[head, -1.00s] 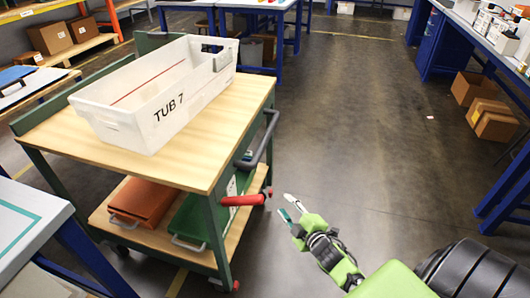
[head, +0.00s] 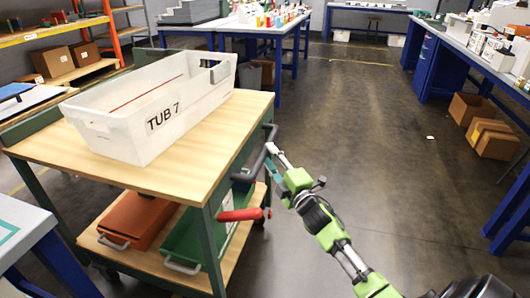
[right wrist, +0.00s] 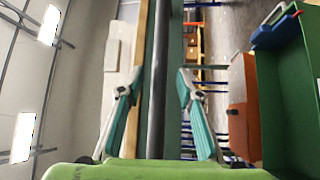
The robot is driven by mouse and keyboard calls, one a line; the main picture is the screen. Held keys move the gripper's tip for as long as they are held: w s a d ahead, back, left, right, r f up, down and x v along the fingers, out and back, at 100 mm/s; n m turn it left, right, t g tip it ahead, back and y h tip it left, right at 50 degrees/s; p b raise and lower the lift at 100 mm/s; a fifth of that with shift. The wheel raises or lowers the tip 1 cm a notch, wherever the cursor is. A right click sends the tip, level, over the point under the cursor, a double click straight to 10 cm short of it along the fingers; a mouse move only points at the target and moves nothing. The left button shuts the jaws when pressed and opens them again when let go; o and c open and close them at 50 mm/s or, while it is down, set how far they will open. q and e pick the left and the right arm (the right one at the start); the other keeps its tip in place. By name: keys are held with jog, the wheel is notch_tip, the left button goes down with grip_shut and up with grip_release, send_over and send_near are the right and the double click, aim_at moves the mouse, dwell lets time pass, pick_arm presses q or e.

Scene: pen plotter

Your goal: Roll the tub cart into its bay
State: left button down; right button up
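The tub cart (head: 190,165) stands at the left of the head view, with a wooden top, green frame and lower shelf. A white tub marked TUB 7 (head: 150,115) rests on its top. A dark push handle (head: 258,158) is on the cart's right end, with a red lever (head: 240,214) below it. My right gripper (head: 278,163) is at the handle. In the right wrist view its teal fingertips (right wrist: 155,98) are spread apart, with the dark handle bar (right wrist: 158,75) running between them, contacting neither visibly. My left gripper is not in view. The bay is not identifiable.
An orange bin (head: 138,220) and a green bin (head: 195,240) sit on the cart's lower shelf. A white-topped table (head: 22,228) stands close at the lower left. Cardboard boxes (head: 485,130) lie under the right bench.

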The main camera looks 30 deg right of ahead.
aim_at(264, 150)
jog(key=shift+w+d+r, duration=0.1)
jog(key=shift+w+r, duration=0.05)
jog(key=shift+w, duration=0.85)
jog(key=shift+w+d+r, duration=0.1)
jog(key=shift+w, duration=0.9)
jog(key=shift+c, duration=0.5)
grip_shut()
jog(key=shift+a, duration=0.15)
